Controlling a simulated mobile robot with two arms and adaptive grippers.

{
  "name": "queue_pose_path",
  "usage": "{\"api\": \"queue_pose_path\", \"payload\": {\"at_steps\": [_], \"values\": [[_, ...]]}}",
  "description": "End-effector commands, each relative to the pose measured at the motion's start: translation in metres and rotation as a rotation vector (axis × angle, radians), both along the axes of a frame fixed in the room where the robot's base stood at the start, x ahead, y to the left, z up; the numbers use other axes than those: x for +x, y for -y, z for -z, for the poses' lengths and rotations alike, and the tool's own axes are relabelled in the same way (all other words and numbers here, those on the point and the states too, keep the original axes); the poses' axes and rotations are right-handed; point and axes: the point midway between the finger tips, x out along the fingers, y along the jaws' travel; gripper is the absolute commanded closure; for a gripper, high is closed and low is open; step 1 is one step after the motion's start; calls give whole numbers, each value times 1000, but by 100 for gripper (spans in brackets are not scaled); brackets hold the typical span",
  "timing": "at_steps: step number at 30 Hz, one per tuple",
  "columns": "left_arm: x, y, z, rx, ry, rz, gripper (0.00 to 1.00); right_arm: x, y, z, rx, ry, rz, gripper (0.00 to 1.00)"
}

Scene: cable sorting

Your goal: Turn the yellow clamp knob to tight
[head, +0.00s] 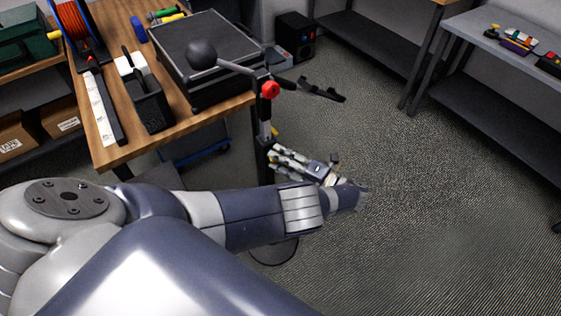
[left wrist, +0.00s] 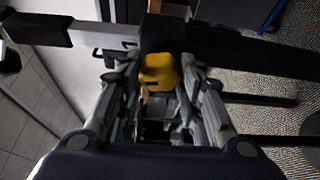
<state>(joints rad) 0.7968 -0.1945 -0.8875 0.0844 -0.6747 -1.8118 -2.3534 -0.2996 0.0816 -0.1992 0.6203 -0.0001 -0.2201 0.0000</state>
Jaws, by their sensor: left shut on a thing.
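The yellow clamp knob (left wrist: 160,72) shows in the left wrist view between the two fingers of my left gripper (left wrist: 158,82). The gripper is shut on it. In the head view only a small yellow bit of the knob (head: 275,131) shows, beside the dark upright post (head: 264,124) and just beyond the fingertips. My left gripper (head: 274,157) reaches the post from the front right. The knob's angle and any markings cannot be made out. My right gripper is not in view.
A red knob (head: 270,90) and a black ball (head: 202,54) sit higher on the stand. A wooden table (head: 110,155) with a black case (head: 205,45) is close on the left. A round base (head: 275,252) lies below my arm. Floor to the right is clear.

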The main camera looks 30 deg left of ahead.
Motion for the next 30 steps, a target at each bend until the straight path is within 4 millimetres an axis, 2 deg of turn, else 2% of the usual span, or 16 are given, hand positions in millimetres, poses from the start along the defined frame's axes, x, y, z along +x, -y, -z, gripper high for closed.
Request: {"api": "queue_pose_path", "payload": {"at_steps": [1, 12, 30], "values": [[0, 0, 3, 13, -26, 1, 90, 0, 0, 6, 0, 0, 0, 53], [1, 0, 2, 82, -192, 1, 90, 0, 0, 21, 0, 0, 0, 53], [0, 0, 1, 100, -242, 0, 90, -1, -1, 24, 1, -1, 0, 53]]}}
